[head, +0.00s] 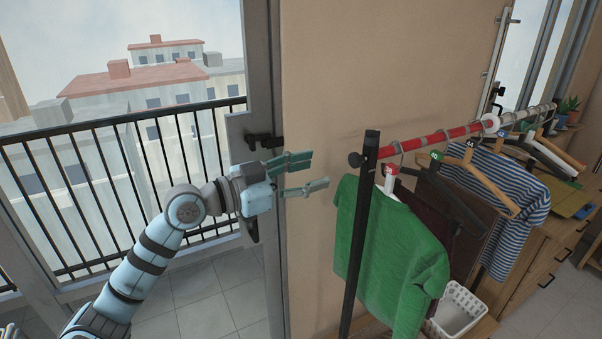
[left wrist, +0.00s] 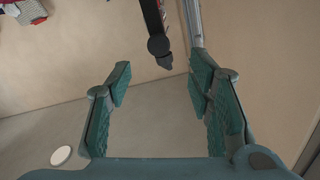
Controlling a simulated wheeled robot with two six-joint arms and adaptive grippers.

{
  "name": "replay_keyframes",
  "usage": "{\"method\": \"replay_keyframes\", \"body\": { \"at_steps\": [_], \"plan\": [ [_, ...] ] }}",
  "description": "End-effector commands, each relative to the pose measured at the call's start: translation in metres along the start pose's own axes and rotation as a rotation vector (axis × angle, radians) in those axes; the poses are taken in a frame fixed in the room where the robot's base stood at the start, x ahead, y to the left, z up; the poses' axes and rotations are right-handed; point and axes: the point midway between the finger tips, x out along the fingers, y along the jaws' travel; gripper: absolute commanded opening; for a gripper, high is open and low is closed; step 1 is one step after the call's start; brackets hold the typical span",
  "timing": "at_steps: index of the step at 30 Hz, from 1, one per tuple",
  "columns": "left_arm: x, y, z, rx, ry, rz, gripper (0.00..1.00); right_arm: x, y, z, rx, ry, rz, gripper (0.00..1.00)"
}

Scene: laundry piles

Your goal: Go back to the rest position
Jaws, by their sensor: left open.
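My left gripper (head: 308,174) is open and empty in the head view. It is raised in front of the beige wall, beside the balcony door frame, with its fingers pointing right. The left wrist view also shows the left gripper (left wrist: 160,88), its two green fingers spread with nothing between them. The green shirt (head: 392,245) hangs on the rack to the right of the gripper, apart from it. My right gripper is in neither view.
The clothes rack's black post (head: 358,235) stands right of my left gripper. Its red rail (head: 430,140) carries several hung clothes, including a striped shirt (head: 510,205). A white basket (head: 458,310) sits below. The door handle (head: 262,141) is close behind the gripper.

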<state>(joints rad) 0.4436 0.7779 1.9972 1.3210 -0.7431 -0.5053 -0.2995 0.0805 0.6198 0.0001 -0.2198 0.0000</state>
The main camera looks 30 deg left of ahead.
Motion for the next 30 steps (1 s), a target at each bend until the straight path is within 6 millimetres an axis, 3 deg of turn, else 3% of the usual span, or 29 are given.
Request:
{"method": "replay_keyframes", "body": {
  "at_steps": [6,19,22,23,26,29,30],
  "plan": [
    [-0.021,0.000,0.000,-0.001,-0.002,0.001,0.47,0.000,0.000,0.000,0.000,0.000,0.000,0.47],
    [-0.021,0.000,0.000,-0.002,0.000,-0.001,0.47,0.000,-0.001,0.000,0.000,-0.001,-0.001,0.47],
    [-0.019,-0.007,0.012,-0.024,-0.014,-0.026,0.47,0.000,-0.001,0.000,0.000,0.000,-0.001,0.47],
    [-0.018,-0.013,0.022,-0.042,-0.025,-0.045,0.47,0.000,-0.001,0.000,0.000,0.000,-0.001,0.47],
    [-0.018,-0.038,0.085,-0.131,-0.101,-0.153,0.47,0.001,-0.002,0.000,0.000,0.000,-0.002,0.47],
    [-0.029,-0.056,0.187,-0.245,-0.237,-0.297,0.47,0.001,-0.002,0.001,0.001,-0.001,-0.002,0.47],
    [-0.039,-0.056,0.232,-0.287,-0.303,-0.352,0.47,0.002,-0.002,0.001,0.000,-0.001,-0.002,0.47]
  ]
}}
